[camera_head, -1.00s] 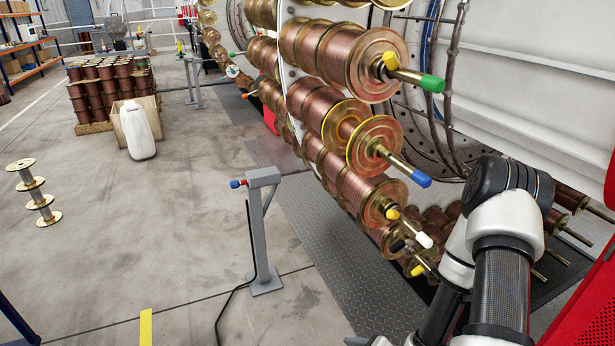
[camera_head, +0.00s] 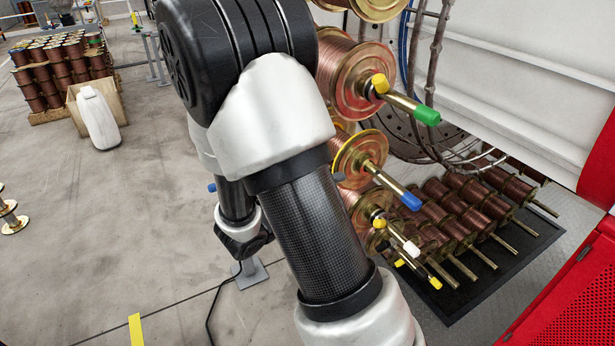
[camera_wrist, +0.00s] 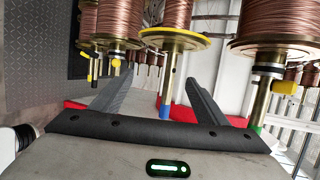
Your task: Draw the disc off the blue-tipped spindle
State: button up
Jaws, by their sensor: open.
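The blue-tipped spindle (camera_head: 390,182) sticks out toward the lower right below the green-tipped one. A brass disc with a yellow rim (camera_head: 362,158) sits around its base, against a copper spool. In the wrist view the yellow-rimmed disc (camera_wrist: 176,38) is at the top middle, and the spindle (camera_wrist: 168,80) comes down from it to its blue tip (camera_wrist: 165,112). My gripper (camera_wrist: 158,78) is open and empty. Its two fingers lie either side of the spindle in that picture, with their tips below the disc; contact is not visible. My arm hides most of the gripper in the head view.
The green-tipped spindle (camera_head: 408,103) with a yellow catch (camera_head: 380,83) is close above. A white-tipped spindle (camera_head: 402,237) is below. Spools on a dark mat (camera_head: 470,295) and a red cabinet (camera_head: 575,290) stand right. Floor at left is mostly clear.

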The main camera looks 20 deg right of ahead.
aim_at(362, 167)
jog(key=shift+t, duration=0.3)
jog(key=x, duration=0.5)
jog(key=w+r+x, duration=0.1)
jog(key=x, duration=0.5)
jog(key=r+x, duration=0.1)
jog(key=x, duration=0.5)
jog(key=shift+w+r, duration=0.15)
jog(key=shift+r, duration=0.1)
jog(key=shift+r, duration=0.1)
jog(key=c, duration=1.6)
jog(key=shift+s+d+r, duration=0.1)
jog(key=shift+s+d, duration=0.05)
jog(key=shift+s, duration=2.1)
jog(key=shift+s+d+r, duration=0.1)
jog(key=shift+s+d, duration=0.1)
jog(key=shift+s, duration=2.05)
jog(key=shift+s, duration=0.1)
jog(key=shift+s+d+p, duration=0.15)
jog(key=shift+s+p, duration=0.05)
jog(key=shift+s, duration=1.45)
jog(key=shift+s+d+p, duration=0.15)
jog(key=shift+s+p, duration=0.05)
jog(key=shift+s, duration=1.45)
jog(key=shift+s+r+p, duration=0.1)
jog(key=shift+s+p, duration=0.05)
jog(key=shift+p, duration=0.3)
jog(key=s+p, duration=0.1)
jog(key=p, duration=0.3)
jog(key=shift+s+d, duration=0.1)
jog(key=shift+s, duration=0.25)
